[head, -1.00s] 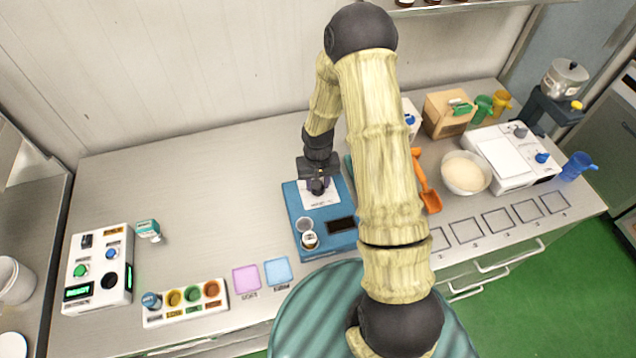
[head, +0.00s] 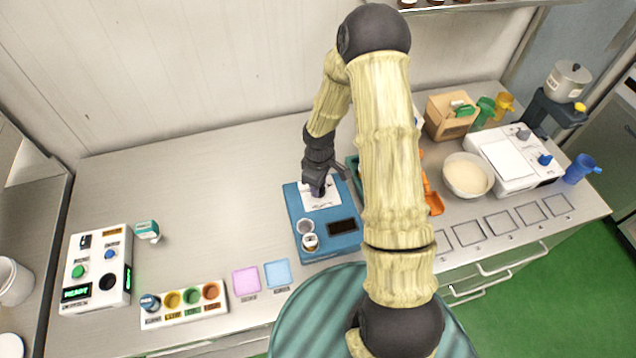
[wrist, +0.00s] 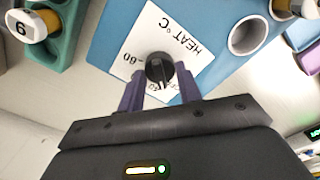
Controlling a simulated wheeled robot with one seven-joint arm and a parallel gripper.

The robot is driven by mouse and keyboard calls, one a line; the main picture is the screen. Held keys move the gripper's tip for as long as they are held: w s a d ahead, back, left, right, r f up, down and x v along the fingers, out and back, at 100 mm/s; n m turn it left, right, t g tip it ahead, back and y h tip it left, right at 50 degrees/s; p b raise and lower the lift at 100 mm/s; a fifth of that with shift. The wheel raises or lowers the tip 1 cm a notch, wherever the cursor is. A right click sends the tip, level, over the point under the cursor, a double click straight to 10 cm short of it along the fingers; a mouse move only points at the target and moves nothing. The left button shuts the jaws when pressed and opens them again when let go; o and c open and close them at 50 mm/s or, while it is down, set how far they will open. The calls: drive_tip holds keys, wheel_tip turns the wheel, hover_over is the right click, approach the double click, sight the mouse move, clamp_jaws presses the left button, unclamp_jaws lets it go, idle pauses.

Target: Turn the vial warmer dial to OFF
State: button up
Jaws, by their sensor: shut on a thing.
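The vial warmer (head: 322,240) is a blue box on the counter with a white dial plate, a dark display and two round wells at its front, one holding a white-capped vial (head: 310,241). In the wrist view the black dial (wrist: 159,71) sits on the white plate (wrist: 180,45), marked "HEAT °C" and "60"; part of the lettering is hidden by my gripper. My gripper (wrist: 160,82) has its purple fingers on either side of the dial and is shut on it. In the head view my gripper (head: 317,188) is over the plate and covers the dial.
A green rack with a vial marked 6 (wrist: 35,25) stands close beside the warmer. An orange scoop (head: 433,200) and a bowl (head: 467,175) lie to the right. Pink (head: 246,280) and blue (head: 277,273) pads lie front left. The counter behind left is clear.

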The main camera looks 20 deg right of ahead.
drive_tip(key=n, duration=0.3)
drive_tip(key=shift+n, duration=0.3)
idle(0.4)
drive_tip(key=o, duration=1)
drive_tip(key=shift+r, duration=0.15)
wheel_tip(320, 180, up, 17)
drive_tip(key=b, duration=0.1)
drive_tip(key=shift+b, duration=0.3)
drive_tip(key=shift+s, duration=0.1)
